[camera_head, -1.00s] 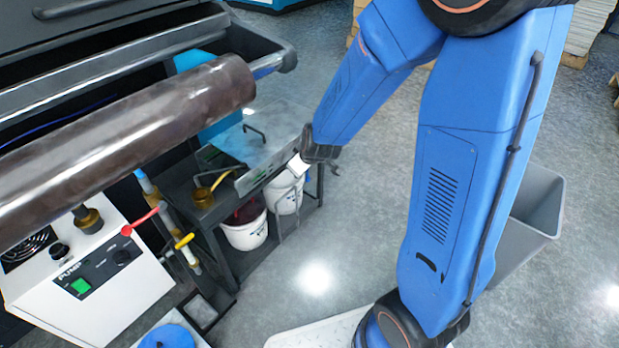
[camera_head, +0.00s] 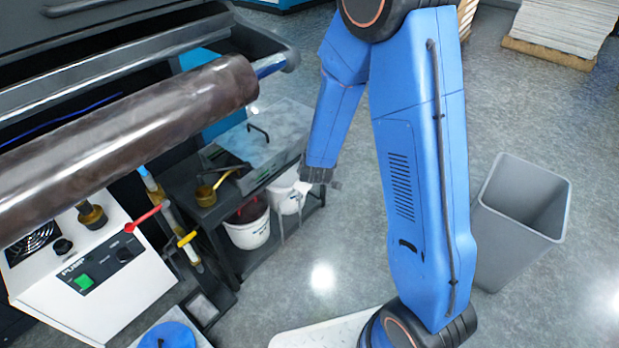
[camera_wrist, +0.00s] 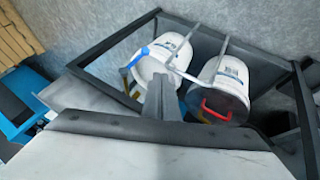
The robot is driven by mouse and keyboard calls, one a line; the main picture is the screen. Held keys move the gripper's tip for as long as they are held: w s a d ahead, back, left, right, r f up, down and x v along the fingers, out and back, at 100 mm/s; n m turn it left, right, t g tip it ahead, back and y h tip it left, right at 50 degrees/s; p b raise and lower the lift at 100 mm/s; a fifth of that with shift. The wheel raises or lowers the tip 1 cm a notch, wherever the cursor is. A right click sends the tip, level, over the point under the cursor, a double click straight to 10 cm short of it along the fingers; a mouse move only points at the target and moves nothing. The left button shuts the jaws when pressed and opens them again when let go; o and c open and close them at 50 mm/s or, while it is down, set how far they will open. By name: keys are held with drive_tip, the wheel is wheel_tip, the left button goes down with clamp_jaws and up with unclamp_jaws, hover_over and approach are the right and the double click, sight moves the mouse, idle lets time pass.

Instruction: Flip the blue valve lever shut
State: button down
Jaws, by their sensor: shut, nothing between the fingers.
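A small blue piece (camera_head: 149,182) shows on the pipework beside the pump in the head view. It may be the blue valve lever, but I cannot make out its shape or position. A red lever (camera_head: 143,219) and a yellow lever (camera_head: 187,239) sit below it on the same pipework. My gripper (camera_head: 322,182) is well to the right of these levers, in front of the low bench. It is shut and empty. In the wrist view my gripper (camera_wrist: 160,92) points toward two white buckets, and no valve lever can be made out there for certain.
A large dark roll (camera_head: 130,135) spans the left, above the white pump unit (camera_head: 110,275). A dark bench (camera_head: 225,262) holds white buckets (camera_head: 248,230) below and a brass ladle (camera_head: 206,194) on top. A grey bin (camera_head: 520,215) stands right. The floor between is clear.

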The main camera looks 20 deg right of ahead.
drive_tip(key=w+d+f, duration=0.3)
drive_tip(key=w+f, duration=0.5)
drive_tip(key=w, duration=0.1)
idle(0.7)
